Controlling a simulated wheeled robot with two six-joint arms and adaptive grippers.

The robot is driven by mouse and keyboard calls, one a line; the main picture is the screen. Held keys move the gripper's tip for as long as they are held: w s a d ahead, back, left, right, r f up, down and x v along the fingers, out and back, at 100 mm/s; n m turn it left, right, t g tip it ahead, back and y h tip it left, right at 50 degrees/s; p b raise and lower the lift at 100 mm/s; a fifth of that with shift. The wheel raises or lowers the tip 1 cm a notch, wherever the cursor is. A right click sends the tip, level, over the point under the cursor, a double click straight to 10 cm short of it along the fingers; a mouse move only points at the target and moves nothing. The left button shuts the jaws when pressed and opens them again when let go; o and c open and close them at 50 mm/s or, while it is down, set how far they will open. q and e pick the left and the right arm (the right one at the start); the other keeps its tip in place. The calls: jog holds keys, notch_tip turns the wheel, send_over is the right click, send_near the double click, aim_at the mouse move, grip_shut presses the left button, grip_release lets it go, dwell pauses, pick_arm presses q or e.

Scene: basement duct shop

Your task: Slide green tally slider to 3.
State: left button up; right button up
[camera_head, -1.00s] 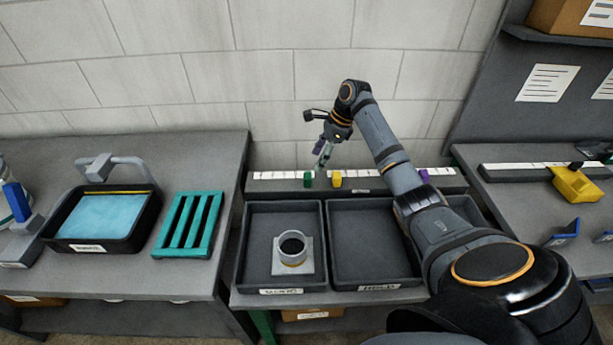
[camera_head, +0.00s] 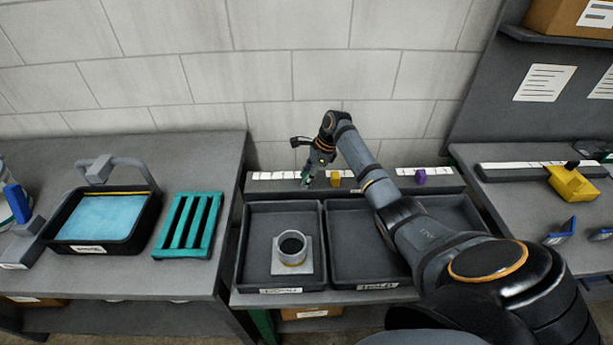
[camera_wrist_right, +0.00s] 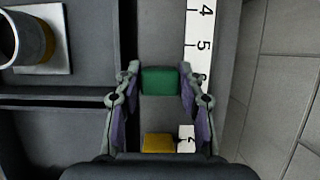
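The green tally slider (camera_wrist_right: 160,80) sits on the dark rail beside a white number strip (camera_wrist_right: 200,50), just past the printed 5, where a finger partly covers the strip. My right gripper (camera_wrist_right: 160,75) is lowered around the slider, one finger on each side. Narrow gaps seem to show between fingers and slider, so it looks open. In the head view my right gripper (camera_head: 308,180) reaches down at the rail (camera_head: 265,187) and largely hides the green slider. My left gripper is not in view.
A yellow slider (camera_head: 336,178) stands close to the right of my gripper, and a purple slider (camera_head: 420,176) is farther right. Two dark trays lie in front of the rail; the left tray (camera_head: 246,240) holds a grey ring-shaped part (camera_head: 291,250). A block wall (camera_head: 250,80) rises behind.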

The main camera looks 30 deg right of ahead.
grip_shut()
jog(key=shift+w+a+r, duration=0.1)
jog(key=shift+a+r, duration=0.05)
jog(key=shift+a, duration=0.1)
jog(key=a+p, duration=0.1)
jog(key=w+a, duration=0.1)
jog(key=a+p, duration=0.1)
jog(key=shift+w+r+p, duration=0.3)
jog(key=shift+w, duration=0.05)
jog(key=w+a, duration=0.1)
jog(key=a, duration=0.1)
jog(key=w+a, duration=0.3)
jog(key=a, duration=0.1)
jog(key=shift+w+a+f, duration=0.2)
jog(key=shift+a+f, duration=0.2)
jog(key=o, duration=0.6)
grip_release()
